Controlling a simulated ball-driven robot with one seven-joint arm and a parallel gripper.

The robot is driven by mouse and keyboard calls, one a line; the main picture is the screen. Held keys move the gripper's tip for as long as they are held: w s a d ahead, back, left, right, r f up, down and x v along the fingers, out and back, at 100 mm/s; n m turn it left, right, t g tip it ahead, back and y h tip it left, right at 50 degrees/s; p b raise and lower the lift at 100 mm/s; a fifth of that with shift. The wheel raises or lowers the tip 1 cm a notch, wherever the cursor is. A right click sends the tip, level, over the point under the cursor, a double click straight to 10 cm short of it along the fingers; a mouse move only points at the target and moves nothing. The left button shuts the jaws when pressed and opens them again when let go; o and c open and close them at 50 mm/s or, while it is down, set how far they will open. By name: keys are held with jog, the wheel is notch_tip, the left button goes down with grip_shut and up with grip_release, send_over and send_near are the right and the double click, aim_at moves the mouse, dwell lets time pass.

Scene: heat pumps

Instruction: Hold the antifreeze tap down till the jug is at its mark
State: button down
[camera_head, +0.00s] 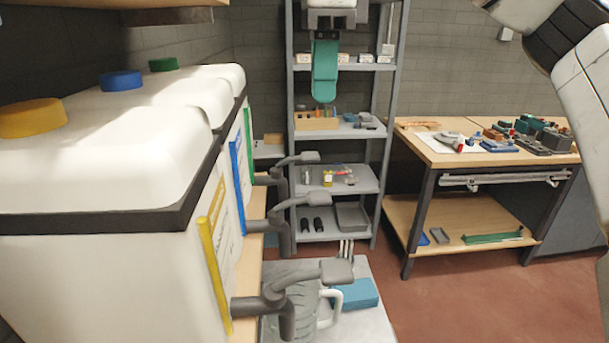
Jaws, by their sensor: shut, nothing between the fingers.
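Three white containers with yellow (32,117), blue (121,80) and green (163,64) caps stand in a row at the left. Each has a dark tap with a flat lever: front (262,305), middle (284,212) and rear (278,176). I cannot tell which holds antifreeze. A clear jug (304,306) with a white handle (334,308) stands under the front, yellow-striped tap, partly hidden by it. Its level and mark cannot be read.
A teal-blue block (352,293) lies beside the jug on a pale surface (374,323). A grey shelf rack (347,179) with small items stands behind. A wooden workbench (427,149) with tools is at the right. Red floor (455,298) lies open in front of it.

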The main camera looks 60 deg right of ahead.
aim_at(329, 194)
jog(key=shift+f, duration=0.15)
notch_tip(329, 194, down, 14)
jog(key=shift+r+p, duration=0.1)
jog(key=shift+p, duration=1.05)
jog(key=f+t+b, duration=0.1)
jog(key=b, duration=0.1)
jog(key=shift+s+d+f+y+b, duration=0.1)
jog(key=shift+s+f+y+b, duration=0.05)
jog(key=shift+y+b, duration=0.2)
jog(key=b, duration=0.1)
jog(key=t+y+b, duration=0.1)
jog(key=b, duration=0.1)
jog(key=shift+s+d+f+t, duration=0.2)
jog(key=shift+f+t, duration=0.1)
jog(key=shift+f, duration=0.1)
jog(key=b, duration=0.2)
jog(key=f+t+y+b, duration=0.1)
jog(key=b, duration=0.1)
jog(key=shift+s+d+f+y+b, duration=0.15)
jog(key=shift+s+y+b, duration=0.1)
jog(key=shift+b, duration=0.15)
jog(key=shift+r+p, duration=0.4)
jog(key=shift+p, duration=0.05)
dwell(3.6)
